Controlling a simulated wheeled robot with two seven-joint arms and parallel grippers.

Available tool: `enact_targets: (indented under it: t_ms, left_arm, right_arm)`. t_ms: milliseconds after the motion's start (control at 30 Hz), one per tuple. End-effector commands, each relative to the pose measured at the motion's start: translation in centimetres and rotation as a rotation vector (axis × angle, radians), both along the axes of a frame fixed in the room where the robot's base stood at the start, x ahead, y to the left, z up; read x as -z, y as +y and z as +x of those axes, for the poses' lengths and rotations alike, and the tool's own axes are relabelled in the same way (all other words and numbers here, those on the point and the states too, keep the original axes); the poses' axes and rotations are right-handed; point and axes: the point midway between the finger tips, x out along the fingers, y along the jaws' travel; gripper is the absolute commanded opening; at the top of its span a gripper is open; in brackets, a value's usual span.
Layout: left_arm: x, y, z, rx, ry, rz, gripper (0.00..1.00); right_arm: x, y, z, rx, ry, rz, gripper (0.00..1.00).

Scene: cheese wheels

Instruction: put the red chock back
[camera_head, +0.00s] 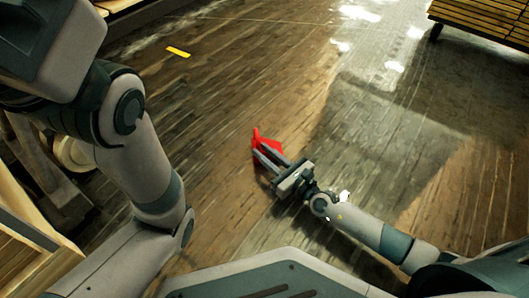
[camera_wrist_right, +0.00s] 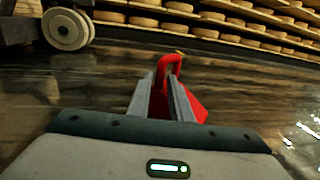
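The red chock (camera_head: 268,146) is at the fingertips of my right gripper (camera_head: 268,158), near the middle of the head view. In the right wrist view the chock (camera_wrist_right: 192,106) lies just beyond the fingers. Its upright red handle (camera_wrist_right: 174,64) sits between the tips of the right gripper (camera_wrist_right: 163,85), which look shut on it. The fingers hide part of the chock. I cannot tell exactly how far it is above the floor. My left arm crosses the left of the head view; its gripper is not in view.
A wooden cart (camera_head: 32,150) with a pale wheel (camera_head: 74,153) stands at left; its wheel (camera_wrist_right: 66,29) shows in the wrist view. Shelves of cheese wheels (camera_wrist_right: 215,18) line the back. A yellow floor strip (camera_head: 178,52) and slatted wood (camera_head: 485,20) lie farther off. The middle floor is clear.

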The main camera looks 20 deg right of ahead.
Motion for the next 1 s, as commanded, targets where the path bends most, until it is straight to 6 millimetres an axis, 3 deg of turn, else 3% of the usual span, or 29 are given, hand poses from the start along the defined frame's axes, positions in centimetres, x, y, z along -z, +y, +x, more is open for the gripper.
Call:
enact_targets:
  t_ms: [567,1000]
  left_arm:
    - [0.0,0.1,-0.1,0.001,-0.002,-0.001,0.0]
    - [-0.9,-0.1,-0.1,0.016,-0.003,0.009,0.0]
  right_arm:
    - [-0.4,-0.1,-0.3,-0.001,0.001,0.0,0.29]
    - [-0.4,-3.3,-6.8,-0.002,0.003,-0.003,0.29]
